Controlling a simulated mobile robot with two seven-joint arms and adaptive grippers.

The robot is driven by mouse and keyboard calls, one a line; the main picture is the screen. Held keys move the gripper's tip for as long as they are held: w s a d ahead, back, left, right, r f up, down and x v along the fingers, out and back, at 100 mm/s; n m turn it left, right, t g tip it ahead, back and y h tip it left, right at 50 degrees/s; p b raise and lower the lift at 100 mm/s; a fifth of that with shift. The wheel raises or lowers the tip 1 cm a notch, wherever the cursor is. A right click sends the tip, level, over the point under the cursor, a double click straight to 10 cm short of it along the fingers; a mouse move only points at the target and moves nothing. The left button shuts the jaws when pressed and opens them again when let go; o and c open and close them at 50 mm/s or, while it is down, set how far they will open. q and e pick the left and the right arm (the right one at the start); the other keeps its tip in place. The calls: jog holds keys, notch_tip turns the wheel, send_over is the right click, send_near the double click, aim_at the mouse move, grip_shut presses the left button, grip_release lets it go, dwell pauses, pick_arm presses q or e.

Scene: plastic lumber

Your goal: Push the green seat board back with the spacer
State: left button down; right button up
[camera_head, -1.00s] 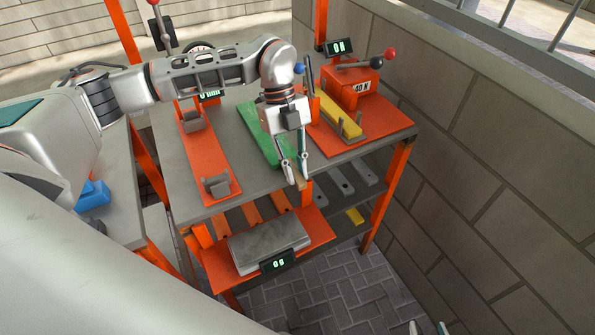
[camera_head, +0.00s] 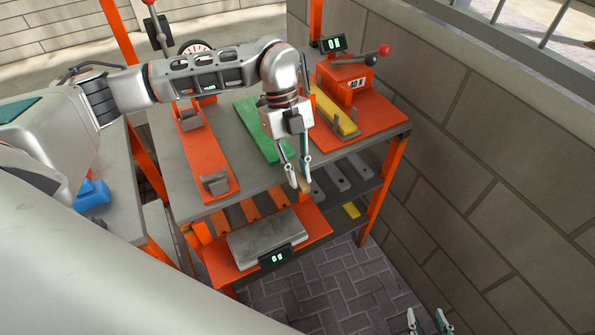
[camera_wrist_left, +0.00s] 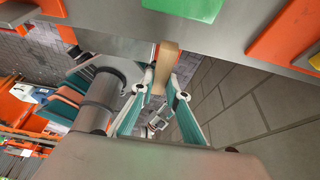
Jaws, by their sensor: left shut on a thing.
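The green seat board (camera_head: 262,129) lies flat on the grey bench top, between two orange fixtures. Part of it is hidden behind my left gripper. My left gripper (camera_head: 299,184) points down at the bench's front edge, in front of the board, shut on the tan spacer (camera_head: 304,187). In the left wrist view the spacer (camera_wrist_left: 166,66) sits between the fingertips, apart from the board. My right gripper (camera_head: 427,321) shows only its separated fingertips at the bottom right, empty.
A yellow board (camera_head: 336,108) lies in the right orange fixture (camera_head: 376,118). The left orange fixture (camera_head: 205,150) has grey brackets. A grey slab (camera_head: 268,238) rests on a lower orange platform with a display. A block wall (camera_head: 480,150) bounds the right side.

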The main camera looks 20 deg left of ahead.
pick_arm(q)
jog(key=shift+r+p, duration=1.85)
jog(key=shift+r, duration=0.8)
